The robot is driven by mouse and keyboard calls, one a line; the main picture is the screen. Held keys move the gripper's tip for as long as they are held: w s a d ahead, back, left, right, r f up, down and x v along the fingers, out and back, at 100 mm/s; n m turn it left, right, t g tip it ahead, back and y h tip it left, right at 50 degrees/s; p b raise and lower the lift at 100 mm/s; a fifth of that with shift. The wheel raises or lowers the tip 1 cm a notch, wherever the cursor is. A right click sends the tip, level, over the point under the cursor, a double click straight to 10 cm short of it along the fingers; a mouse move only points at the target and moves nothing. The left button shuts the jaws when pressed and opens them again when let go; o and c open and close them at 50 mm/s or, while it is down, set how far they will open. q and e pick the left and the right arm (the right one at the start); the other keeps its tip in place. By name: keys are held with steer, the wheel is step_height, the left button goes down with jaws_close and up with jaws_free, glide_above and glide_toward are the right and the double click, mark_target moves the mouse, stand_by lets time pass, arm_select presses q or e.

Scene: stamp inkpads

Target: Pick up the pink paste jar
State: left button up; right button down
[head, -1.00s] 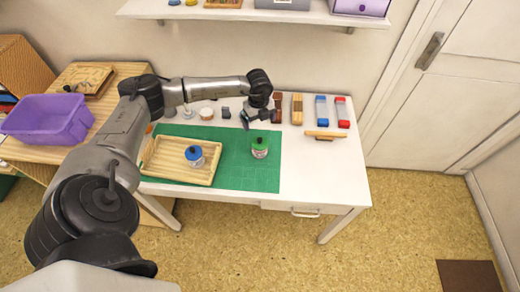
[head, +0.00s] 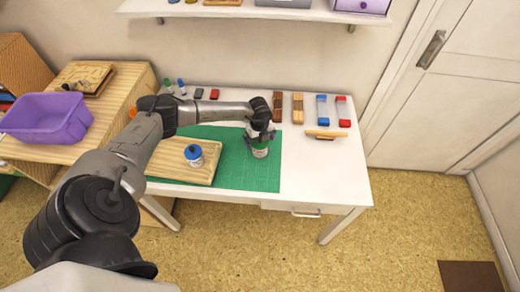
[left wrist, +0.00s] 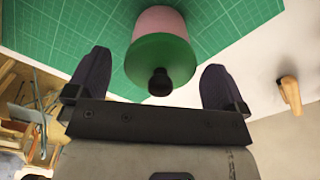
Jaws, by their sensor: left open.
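The pink paste jar (left wrist: 158,22) has a pink body, a green lid and a dark knob in the left wrist view. In the head view the jar (head: 260,152) stands on the green cutting mat (head: 240,175), its top partly hidden by my gripper. My left gripper (head: 261,136) is at the jar's top. In the left wrist view my left gripper (left wrist: 157,68) is open, with one finger on each side of the lid's knob and nothing clasped. My right gripper is not in view.
Wooden blocks (head: 297,108) and blue (head: 322,110) and red (head: 342,111) items lie on the white table (head: 330,170) at right. A purple bin (head: 45,117) stands far left.

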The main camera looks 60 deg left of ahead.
arm_select(q)
steer(key=shift+f, duration=0.7)
steer(key=c, duration=1.8)
steer(key=shift+c, duration=0.2)
steer(key=shift+r, duration=0.15)
